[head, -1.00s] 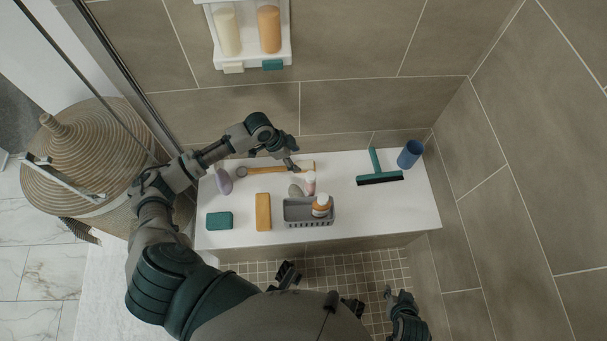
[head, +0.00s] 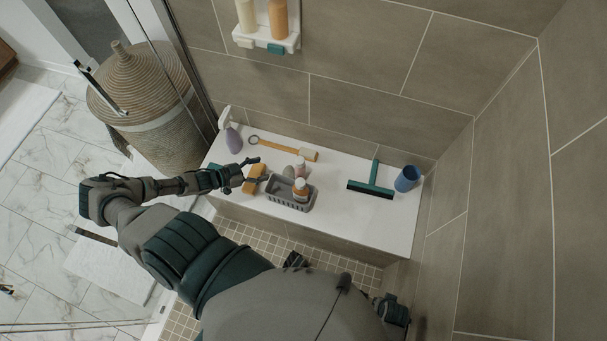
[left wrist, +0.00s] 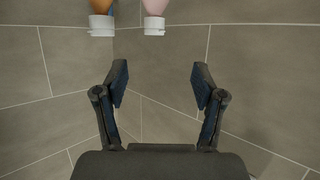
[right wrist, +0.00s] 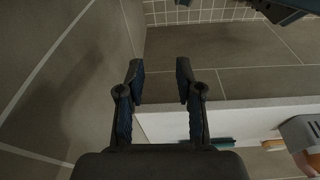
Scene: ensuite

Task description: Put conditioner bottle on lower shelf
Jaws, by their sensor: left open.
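Two capped bottles stand in a grey caddy (head: 290,204) on the white bench: an orange-brown one (head: 300,190) and a pink one (head: 299,166). I cannot tell which bottle is the conditioner. Both show inverted in the left wrist view, orange-brown (left wrist: 101,20) and pink (left wrist: 155,18). My left gripper (head: 256,172) is open and empty, left of the caddy and over the orange block (head: 256,178). My right gripper (right wrist: 160,82) is open and empty, away from the bottles. A white wall shelf (head: 262,41) holds a cream bottle (head: 246,15) and an orange bottle (head: 278,18).
A purple bottle (head: 233,139), a wooden-handled brush (head: 285,149), a squeegee (head: 371,188) and a blue cup (head: 407,178) stand or lie on the bench (head: 390,230). A glass panel and wicker basket (head: 150,100) are on the left. The bench's right front is clear.

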